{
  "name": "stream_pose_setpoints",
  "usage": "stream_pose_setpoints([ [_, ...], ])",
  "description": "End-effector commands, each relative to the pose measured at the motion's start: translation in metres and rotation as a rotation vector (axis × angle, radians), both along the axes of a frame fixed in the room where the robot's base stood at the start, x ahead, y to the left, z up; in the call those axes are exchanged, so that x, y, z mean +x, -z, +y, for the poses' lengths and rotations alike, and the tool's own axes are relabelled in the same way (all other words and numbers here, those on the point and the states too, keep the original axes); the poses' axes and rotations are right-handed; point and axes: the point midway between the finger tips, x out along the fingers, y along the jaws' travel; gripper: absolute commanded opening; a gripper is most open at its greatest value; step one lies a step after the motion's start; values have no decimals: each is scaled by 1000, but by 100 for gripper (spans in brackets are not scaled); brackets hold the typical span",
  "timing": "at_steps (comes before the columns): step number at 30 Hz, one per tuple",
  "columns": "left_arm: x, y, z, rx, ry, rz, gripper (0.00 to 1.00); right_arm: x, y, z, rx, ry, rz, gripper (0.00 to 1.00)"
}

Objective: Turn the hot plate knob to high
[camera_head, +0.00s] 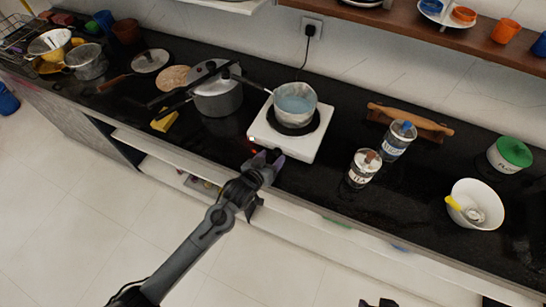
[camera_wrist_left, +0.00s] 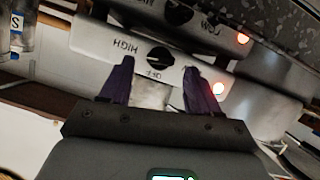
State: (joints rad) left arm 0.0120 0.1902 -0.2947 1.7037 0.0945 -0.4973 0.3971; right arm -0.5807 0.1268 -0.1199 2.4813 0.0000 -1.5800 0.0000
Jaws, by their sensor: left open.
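The white hot plate (camera_head: 262,132) stands near the counter's front edge. A pot of bluish liquid (camera_head: 295,101) is on its burner. In the left wrist view its dark round knob (camera_wrist_left: 160,58) sits on the white front panel with upside-down HIGH and OFF labels. A red light (camera_wrist_left: 218,88) glows on the panel. My left gripper (camera_head: 263,160) is at the front of the hot plate. In the left wrist view its purple fingers (camera_wrist_left: 160,88) are apart, one on each side of the line to the knob, with nothing held. Contact with the knob cannot be told. The knob's exact setting is unclear.
Two labelled jars (camera_head: 364,167) and a rolling pin (camera_head: 410,121) are to the right. A white bowl (camera_head: 474,204) stands farther right. Dark parts show at the bottom edge.

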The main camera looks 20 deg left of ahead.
Motion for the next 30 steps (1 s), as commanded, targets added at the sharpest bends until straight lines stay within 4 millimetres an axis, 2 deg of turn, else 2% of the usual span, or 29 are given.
stream_pose_setpoints([
  [6, 15, 6, -2, -1, 0, -1, 62, 0, 4, 1, 3, 2, 0, 51],
  [16, 17, 7, -2, -1, 0, 0, 62, 0, 4, 2, 9, 6, 0, 51],
  [27, 16, 7, -2, -1, 0, 0, 7, 0, 4, 3, 10, 6, 1, 51],
  [30, 16, 5, -3, 8, 0, 0, 6, 0, 1, 2, 9, 5, 1, 51],
])
